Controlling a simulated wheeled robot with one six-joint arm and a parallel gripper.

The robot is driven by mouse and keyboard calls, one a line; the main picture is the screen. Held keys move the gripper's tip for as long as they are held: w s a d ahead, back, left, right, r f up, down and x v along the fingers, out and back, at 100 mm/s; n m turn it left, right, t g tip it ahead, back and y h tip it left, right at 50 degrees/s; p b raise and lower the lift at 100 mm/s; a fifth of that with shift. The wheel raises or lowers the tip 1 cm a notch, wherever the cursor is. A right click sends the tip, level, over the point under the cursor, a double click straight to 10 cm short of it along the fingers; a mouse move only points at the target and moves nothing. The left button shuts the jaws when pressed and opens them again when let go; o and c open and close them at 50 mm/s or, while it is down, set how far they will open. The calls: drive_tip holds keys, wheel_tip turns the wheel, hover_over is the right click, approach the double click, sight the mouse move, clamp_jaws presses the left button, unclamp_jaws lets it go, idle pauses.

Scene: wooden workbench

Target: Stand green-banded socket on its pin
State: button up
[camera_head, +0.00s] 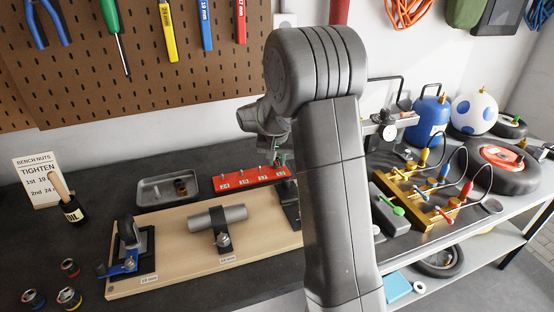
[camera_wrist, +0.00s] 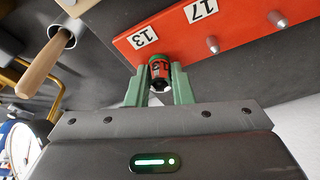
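The green-banded socket (camera_wrist: 160,72) is between the green fingertips of my gripper (camera_wrist: 160,80) in the wrist view. The fingers appear closed against its sides, and its open hex end faces the camera. It is at the edge of the red rail (camera_wrist: 172,40), beside the 13 label. Where its pin is, and whether the socket is on it, I cannot tell. In the head view my gripper (camera_head: 280,158) is low over the right end of the red rail (camera_head: 252,173), largely hidden by my arm. Bare pins (camera_wrist: 212,45) stand near the 17 label.
Sockets with red (camera_head: 69,267), blue (camera_head: 33,298) and yellow (camera_head: 69,298) bands stand at front left. A wooden board (camera_head: 180,264) with a clamped grey cylinder (camera_head: 218,217) lies before the rail. A metal tray (camera_head: 150,192) and oil pot (camera_head: 73,211) are to the left.

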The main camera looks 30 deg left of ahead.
drive_tip(key=o, duration=0.5)
drive_tip(key=shift+o, duration=0.2)
drive_tip(key=b+v, duration=0.1)
drive_tip(key=v, duration=1.2)
drive_tip(key=shift+r, duration=0.4)
drive_tip(key=shift+s, duration=0.1)
drive_tip(key=p+x, duration=0.1)
drive_tip(key=x, duration=1.3)
drive_tip(key=shift+r, duration=0.25)
